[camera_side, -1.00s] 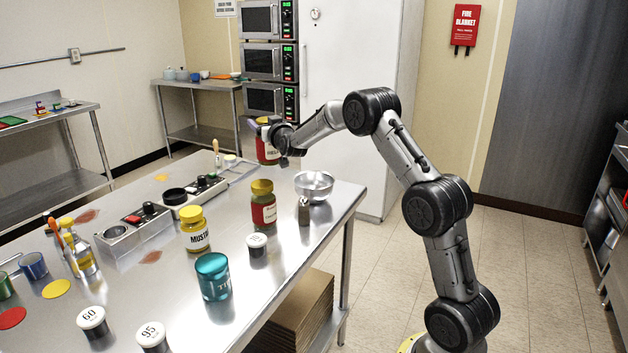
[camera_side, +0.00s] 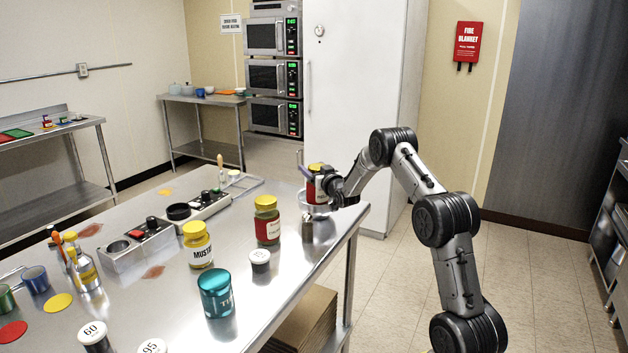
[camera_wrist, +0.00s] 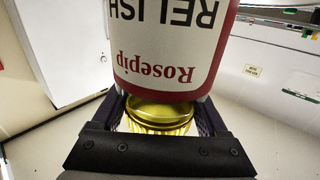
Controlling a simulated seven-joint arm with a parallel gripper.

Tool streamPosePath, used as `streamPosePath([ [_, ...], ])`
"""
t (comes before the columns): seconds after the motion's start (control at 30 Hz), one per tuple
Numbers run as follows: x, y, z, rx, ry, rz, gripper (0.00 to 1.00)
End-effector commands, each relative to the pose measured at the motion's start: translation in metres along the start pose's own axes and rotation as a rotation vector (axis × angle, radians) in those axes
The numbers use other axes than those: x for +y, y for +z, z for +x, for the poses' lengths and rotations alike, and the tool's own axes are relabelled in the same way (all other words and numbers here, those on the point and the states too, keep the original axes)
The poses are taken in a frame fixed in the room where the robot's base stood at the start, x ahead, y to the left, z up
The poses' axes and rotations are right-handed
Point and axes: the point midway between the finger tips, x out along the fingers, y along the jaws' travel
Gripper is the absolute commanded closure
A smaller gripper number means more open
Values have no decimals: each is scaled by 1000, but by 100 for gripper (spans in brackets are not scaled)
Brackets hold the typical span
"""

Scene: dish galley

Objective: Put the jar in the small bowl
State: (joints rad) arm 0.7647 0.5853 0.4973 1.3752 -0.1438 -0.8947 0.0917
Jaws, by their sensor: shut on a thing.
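A relish jar (camera_side: 317,190) with a red and white label and a yellow lid is held upright in my gripper (camera_side: 326,184). In the wrist view the jar (camera_wrist: 175,45) fills the upper middle, its label reads "Rosepip RELISH", and its gold lid sits between the fingers. The bowl does not show clearly in the wrist view.
A similar red jar with a yellow lid (camera_side: 267,221) stands left of the bowl. A small metal canister (camera_side: 307,227) stands in front of the bowl. A mustard jar (camera_side: 198,246), a teal jar (camera_side: 215,292) and a white-topped pot (camera_side: 260,261) stand nearer on the steel table (camera_side: 180,320).

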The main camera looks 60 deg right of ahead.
Motion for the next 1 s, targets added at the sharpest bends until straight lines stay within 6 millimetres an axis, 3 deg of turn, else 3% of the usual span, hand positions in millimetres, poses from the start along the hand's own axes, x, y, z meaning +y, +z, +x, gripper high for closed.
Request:
streamPosePath([
  [0.2,0,26,1,5,0,-1,100],
  [0.57,0,30,1,6,0,-1,100],
  [0.6,0,35,0,-2,0,0,22],
  [0.73,0,35,0,-2,0,0,0],
  [1.0,0,33,0,-1,0,0,0],
])
